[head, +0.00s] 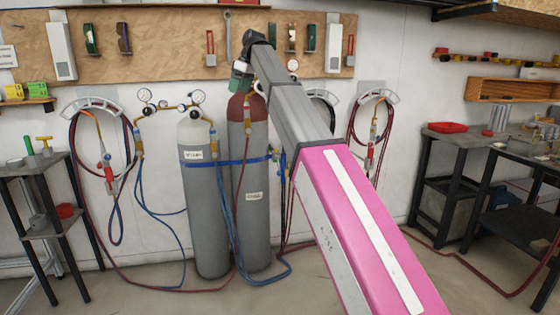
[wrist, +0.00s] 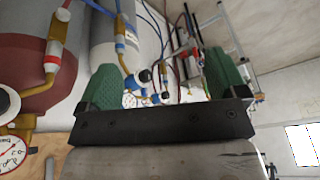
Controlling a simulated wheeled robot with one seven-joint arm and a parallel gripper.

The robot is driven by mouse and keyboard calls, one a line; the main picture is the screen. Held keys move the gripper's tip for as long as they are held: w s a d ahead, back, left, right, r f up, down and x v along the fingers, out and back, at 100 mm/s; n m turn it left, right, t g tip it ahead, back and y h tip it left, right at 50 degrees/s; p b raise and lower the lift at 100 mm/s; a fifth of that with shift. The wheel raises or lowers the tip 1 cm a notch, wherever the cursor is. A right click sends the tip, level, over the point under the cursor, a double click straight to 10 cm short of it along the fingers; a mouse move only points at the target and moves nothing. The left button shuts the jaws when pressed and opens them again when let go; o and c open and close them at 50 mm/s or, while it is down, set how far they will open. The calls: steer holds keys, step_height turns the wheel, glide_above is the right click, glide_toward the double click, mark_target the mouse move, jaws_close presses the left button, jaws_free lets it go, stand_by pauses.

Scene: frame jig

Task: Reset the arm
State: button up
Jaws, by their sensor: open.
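My arm (head: 350,210), pink and grey, reaches up and away from the lower right in the head view. My gripper (head: 240,78) is at its far end, pointing down in front of the red-topped gas cylinder (head: 247,180). In the wrist view my gripper (wrist: 165,82) shows two green fingers wide apart with nothing held between them. The red top of the cylinder (wrist: 40,62) fills the left of that view, close by. In the head view the arm hides part of the wall behind.
A grey cylinder (head: 204,210) stands left of the red-topped one, with gauges (head: 197,97) and hoses. A tool board (head: 175,45) hangs behind. A small table (head: 40,170) stands left, and a dark workbench (head: 455,140) right. Some floor between is clear.

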steer(key=s+d+f+m+h, duration=0.15)
steer(key=d+f, duration=0.45)
steer(key=f, duration=0.7)
steer(key=s+d+f+m, duration=0.25)
steer(key=d+f, duration=0.35)
steer(key=f, duration=0.6)
steer(key=s+d+f+m, duration=0.1)
steer(key=d+f+m, duration=0.3)
steer(key=f, duration=0.9)
steer(key=s+d+f+m+h, duration=0.1)
steer(key=s+d+f+m, duration=0.2)
steer(key=s+d+f, duration=0.6)
steer(key=s+d+f+m+h, duration=0.1)
steer(key=s+d+f+m, duration=0.2)
steer(key=s+d+f, duration=0.6)
steer(key=s+f, duration=0.5)
steer(key=f, duration=0.3)
steer(key=shift+s+d, duration=0.15)
steer(key=shift+s, duration=0.2)
steer(key=shift+f+h, duration=0.1)
steer(key=shift+h, duration=0.15)
steer(key=shift+d, duration=0.1)
